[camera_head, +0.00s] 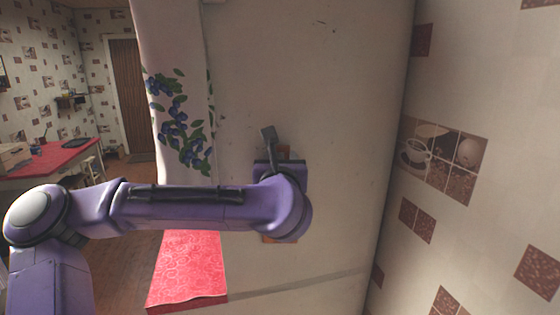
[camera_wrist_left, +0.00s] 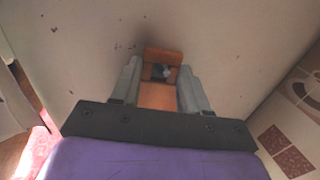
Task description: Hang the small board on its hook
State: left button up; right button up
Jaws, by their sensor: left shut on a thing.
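The small board (camera_wrist_left: 158,97) is orange-brown wood with a squarish opening near its top end. In the left wrist view it stands between the two grey fingers of my left gripper (camera_wrist_left: 160,72), which is shut on it. A small blue-grey thing (camera_wrist_left: 166,72) shows in the opening; I cannot tell whether it is the hook or whether the board hangs on it. My right gripper is not in view.
A pale wall panel (camera_head: 320,70) stands right behind the board. A white towel with blue berries (camera_head: 180,110) hangs to its left. A red-topped counter (camera_head: 190,270) is below. A tiled-pattern wall (camera_head: 480,80) closes off the right side. Another red counter (camera_head: 60,158) is far left.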

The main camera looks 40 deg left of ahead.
pick_arm(q)
jog(key=o, duration=1.2)
jog(key=shift+o, duration=0.2)
